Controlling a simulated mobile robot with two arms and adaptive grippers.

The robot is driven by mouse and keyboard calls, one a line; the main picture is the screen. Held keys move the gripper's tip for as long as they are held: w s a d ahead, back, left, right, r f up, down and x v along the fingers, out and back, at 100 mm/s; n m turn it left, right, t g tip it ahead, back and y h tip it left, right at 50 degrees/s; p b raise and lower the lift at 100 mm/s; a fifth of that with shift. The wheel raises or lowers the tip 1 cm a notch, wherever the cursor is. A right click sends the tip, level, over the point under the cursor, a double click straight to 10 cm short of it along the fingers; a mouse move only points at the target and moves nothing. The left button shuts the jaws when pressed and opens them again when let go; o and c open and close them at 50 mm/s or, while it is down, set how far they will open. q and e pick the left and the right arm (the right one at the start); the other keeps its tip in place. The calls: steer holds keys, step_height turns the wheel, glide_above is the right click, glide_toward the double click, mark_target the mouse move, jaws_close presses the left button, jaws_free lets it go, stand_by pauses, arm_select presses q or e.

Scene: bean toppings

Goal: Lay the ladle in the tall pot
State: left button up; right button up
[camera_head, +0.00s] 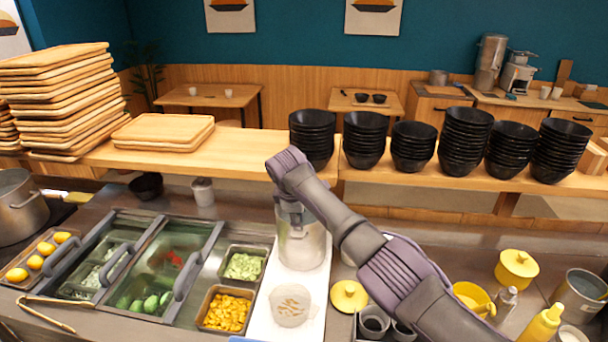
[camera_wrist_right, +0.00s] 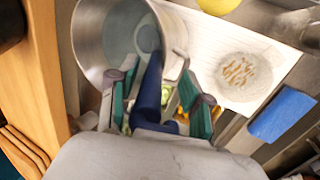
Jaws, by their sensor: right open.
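The tall pot (camera_head: 302,248) is a shiny metal cylinder standing on the white board, below the end of my right arm. In the right wrist view its rim and inside (camera_wrist_right: 112,35) fill the upper left. The ladle (camera_wrist_right: 150,88) has a dark blue handle between my right fingers, and its metal end reaches over or into the pot mouth. My right gripper (camera_wrist_right: 158,98) is open, with a finger on either side of the handle; contact cannot be told. In the head view my right gripper (camera_head: 287,200) is at the pot's top, and the ladle is hardly visible there.
A round clear bowl (camera_head: 290,306) lies on the white board (camera_head: 262,325) in front of the pot. Topping trays (camera_head: 228,310) stand left; a yellow lid (camera_head: 349,296) and cups (camera_head: 374,322) stand right. Stacked black bowls (camera_head: 312,140) line the shelf behind.

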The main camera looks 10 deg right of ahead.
steer(key=v, duration=1.2)
steer(key=shift+s+f, duration=0.1)
